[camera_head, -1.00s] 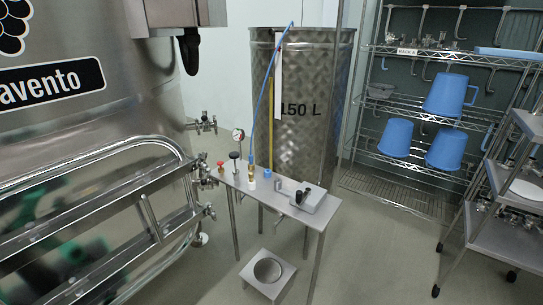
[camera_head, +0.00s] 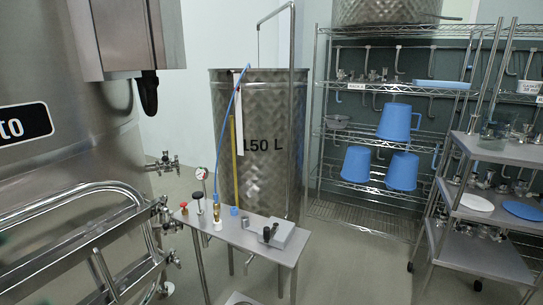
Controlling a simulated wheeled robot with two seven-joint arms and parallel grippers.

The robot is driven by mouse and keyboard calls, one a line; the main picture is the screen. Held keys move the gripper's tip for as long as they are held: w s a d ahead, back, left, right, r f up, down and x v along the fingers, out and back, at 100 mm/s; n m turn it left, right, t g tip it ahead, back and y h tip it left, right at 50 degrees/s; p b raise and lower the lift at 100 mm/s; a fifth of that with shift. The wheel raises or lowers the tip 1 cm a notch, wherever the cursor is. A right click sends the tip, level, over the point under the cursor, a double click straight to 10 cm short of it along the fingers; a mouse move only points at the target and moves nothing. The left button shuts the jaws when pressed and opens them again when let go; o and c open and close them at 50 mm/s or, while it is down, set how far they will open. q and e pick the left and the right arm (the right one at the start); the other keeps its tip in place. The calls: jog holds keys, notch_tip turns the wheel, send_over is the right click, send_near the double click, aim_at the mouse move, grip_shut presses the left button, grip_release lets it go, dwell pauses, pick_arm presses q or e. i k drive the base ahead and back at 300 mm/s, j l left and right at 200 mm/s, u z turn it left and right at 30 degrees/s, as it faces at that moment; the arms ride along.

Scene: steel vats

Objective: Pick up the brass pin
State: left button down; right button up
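Neither of my grippers is in view. No brass pin can be made out for certain. A small brass-coloured piece (camera_head: 216,210) stands on the narrow steel table (camera_head: 245,238), at the lower end of a blue hose (camera_head: 229,125); I cannot tell whether it is a pin or a hose fitting. Around it on the table are a red knob (camera_head: 183,206), a black knob (camera_head: 197,195), a round gauge (camera_head: 201,174), a blue cap (camera_head: 234,211) and a grey box with a black handle (camera_head: 283,236).
A big steel tank (camera_head: 60,80) with tube rails (camera_head: 95,245) fills the left. A 150 L vat (camera_head: 262,175) stands behind the table. A wire rack with blue jugs (camera_head: 395,122) is at the back right. A steel cart (camera_head: 480,250) stands right. Open floor (camera_head: 350,265) lies between.

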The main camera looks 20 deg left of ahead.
aim_at(216, 214)
jog(key=i+l+u, duration=0.1)
jog(key=i+u, duration=0.15)
jog(key=u, duration=0.25)
jog(key=i+l+u, duration=0.2)
jog(key=u, duration=0.25)
